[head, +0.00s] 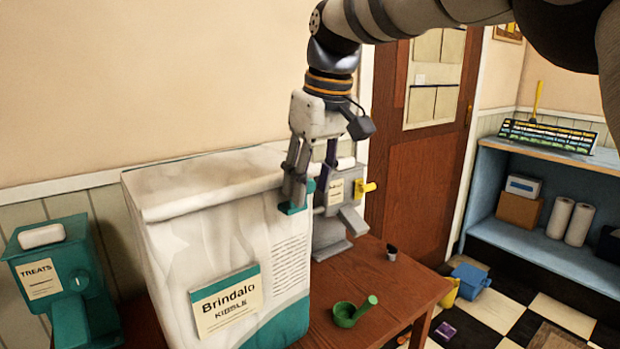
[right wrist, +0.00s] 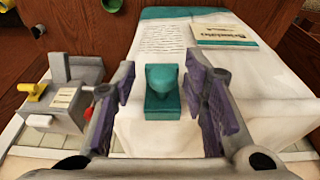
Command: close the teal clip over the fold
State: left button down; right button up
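A big white bag (head: 235,235) of Brindalo kibble with a folded top (head: 210,190) stands on the wooden table. The teal clip (head: 290,209) sits at the right end of the fold; the right wrist view shows it (right wrist: 163,98) as a small block with a rounded top. I cannot tell whether its jaws are shut. My right gripper (head: 310,193) points down at that end. In the right wrist view its purple-padded fingers (right wrist: 163,105) are spread, one on each side of the clip, with gaps on both sides. My left gripper is not in view.
A grey machine (head: 333,195) with a yellow knob stands close behind the gripper. A green scoop (head: 350,313) and a small dark cup (head: 391,252) are on the table. A teal treats dispenser (head: 65,285) stands left of the bag. The table's right front is mostly clear.

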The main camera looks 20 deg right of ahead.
jog(key=shift+r, duration=0.1)
jog(key=shift+s+r, duration=0.1)
jog(key=shift+r, duration=0.25)
jog(key=v, duration=1.1)
